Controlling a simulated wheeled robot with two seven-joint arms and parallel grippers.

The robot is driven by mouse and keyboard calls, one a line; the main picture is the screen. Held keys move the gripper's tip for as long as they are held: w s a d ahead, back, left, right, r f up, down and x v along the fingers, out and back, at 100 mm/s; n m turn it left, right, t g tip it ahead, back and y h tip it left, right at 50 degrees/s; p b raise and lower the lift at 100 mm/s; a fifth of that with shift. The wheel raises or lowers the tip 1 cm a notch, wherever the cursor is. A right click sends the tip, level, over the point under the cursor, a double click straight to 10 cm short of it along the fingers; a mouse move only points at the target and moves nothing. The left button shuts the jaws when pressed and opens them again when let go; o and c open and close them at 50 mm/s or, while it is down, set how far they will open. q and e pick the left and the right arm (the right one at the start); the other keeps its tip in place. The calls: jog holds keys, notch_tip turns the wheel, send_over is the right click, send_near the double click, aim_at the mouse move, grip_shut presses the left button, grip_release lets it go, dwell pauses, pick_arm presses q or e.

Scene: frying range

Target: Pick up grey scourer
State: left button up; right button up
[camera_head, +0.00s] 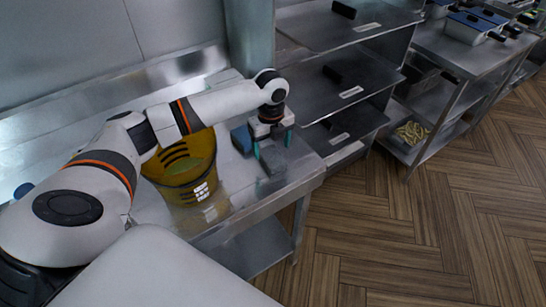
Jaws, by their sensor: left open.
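The grey scourer (271,160) is a dark grey block lying on the steel counter (227,201) near its right end. My left gripper (272,147) points down right above it, with its two teal fingertips apart on either side of the scourer's far part. The fingers are open, and I cannot tell whether they touch it. My right gripper is not in view.
A yellow bucket (184,174) with black stripes stands on the counter left of the scourer. A blue object (241,138) lies just left of the gripper. Steel shelves (338,78) rise to the right. The wooden floor (420,220) is clear.

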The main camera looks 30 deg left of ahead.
aim_at(272, 156)
pick_arm(q)
jog(key=f, duration=0.2)
jog(key=f+p, duration=0.1)
jog(key=shift+s+d+f, duration=0.15)
jog(key=shift+d+f, duration=0.1)
jog(key=shift+f, duration=0.45)
jog(key=c, duration=0.9)
jog(key=shift+c, duration=0.7)
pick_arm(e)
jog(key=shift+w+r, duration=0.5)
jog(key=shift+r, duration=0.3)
pick_arm(q)
notch_tip(272, 156, up, 10)
jog(key=shift+r+b, duration=0.1)
jog(key=shift+b, duration=0.85)
jog(key=o, duration=0.4)
jog(key=shift+c, duration=0.2)
jog(key=c, duration=0.3)
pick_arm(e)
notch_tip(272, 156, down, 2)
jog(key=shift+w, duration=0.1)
